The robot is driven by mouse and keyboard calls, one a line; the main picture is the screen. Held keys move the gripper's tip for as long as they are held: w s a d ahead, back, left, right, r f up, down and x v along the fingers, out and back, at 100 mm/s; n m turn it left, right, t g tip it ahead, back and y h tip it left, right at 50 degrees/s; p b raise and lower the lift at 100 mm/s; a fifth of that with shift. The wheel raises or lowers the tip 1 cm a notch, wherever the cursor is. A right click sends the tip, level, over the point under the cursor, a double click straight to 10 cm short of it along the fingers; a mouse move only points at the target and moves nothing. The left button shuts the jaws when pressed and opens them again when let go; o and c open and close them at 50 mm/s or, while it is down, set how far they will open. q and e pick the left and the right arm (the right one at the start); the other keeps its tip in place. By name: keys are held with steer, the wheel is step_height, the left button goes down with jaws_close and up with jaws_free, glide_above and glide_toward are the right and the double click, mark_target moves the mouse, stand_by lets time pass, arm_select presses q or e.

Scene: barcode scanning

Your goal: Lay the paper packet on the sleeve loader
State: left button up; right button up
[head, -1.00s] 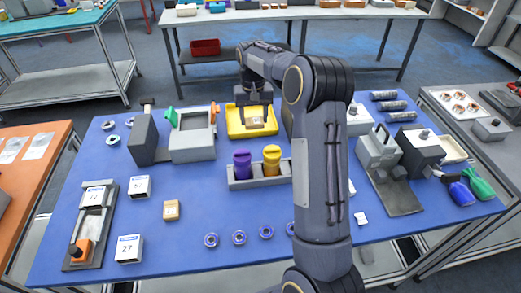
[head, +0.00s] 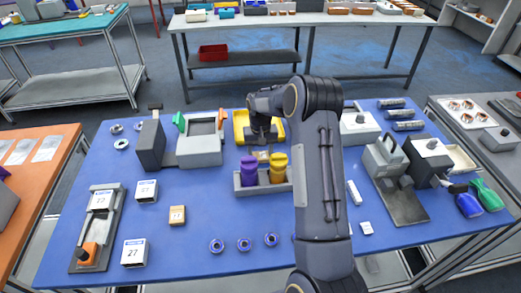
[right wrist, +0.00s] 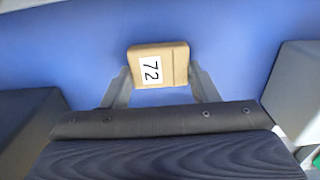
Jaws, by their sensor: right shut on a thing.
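The paper packet (right wrist: 158,65), brown with a "72" label, sits between the two fingers of my right gripper (right wrist: 160,82). In the head view my right gripper (head: 263,140) is in front of the yellow tray, and the packet (head: 263,156) shows small and partly hidden below it. A long grey fixture (head: 96,228) with an orange clamp and a white "27" card lies at the left of the blue table. A grey box-like fixture (head: 199,152) with green and orange parts stands left of the gripper. I cannot tell which is the sleeve loader. My left gripper is out of view.
The yellow tray (head: 240,118) is behind the gripper. A grey holder with purple (head: 248,170) and yellow (head: 279,168) pieces stands close in front. A second brown packet (head: 177,215) and white boxes (head: 134,252) lie at left. The front middle holds small rings (head: 244,244).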

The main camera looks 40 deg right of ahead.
steer(key=shift+f, duration=0.1)
steer(key=o, duration=0.5)
steer(key=shift+f, duration=0.1)
steer(key=o, duration=0.5)
